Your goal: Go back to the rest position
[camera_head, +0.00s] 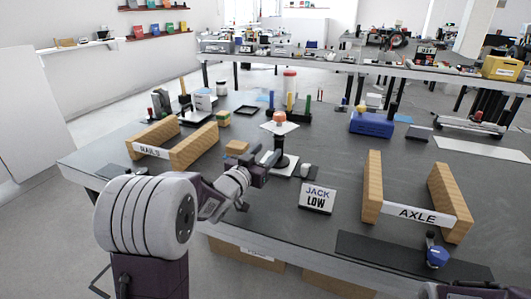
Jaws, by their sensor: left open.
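My left arm comes in from the lower left over the grey table (330,240). Its dark gripper (268,161) is open and appears empty. It is close to a jack-like stand with a black post (281,145) and an orange top (279,117). I cannot tell whether they touch. The stand is on a white plate (287,169).
A "JACK LOW" sign (317,198) stands right of the gripper. Wooden rails with an "AXLE" label (418,215) stand at right, others labelled "RAILS" (150,150) at left. A blue item (437,257) is on a dark mat (380,250). A blue box (371,124) is behind.

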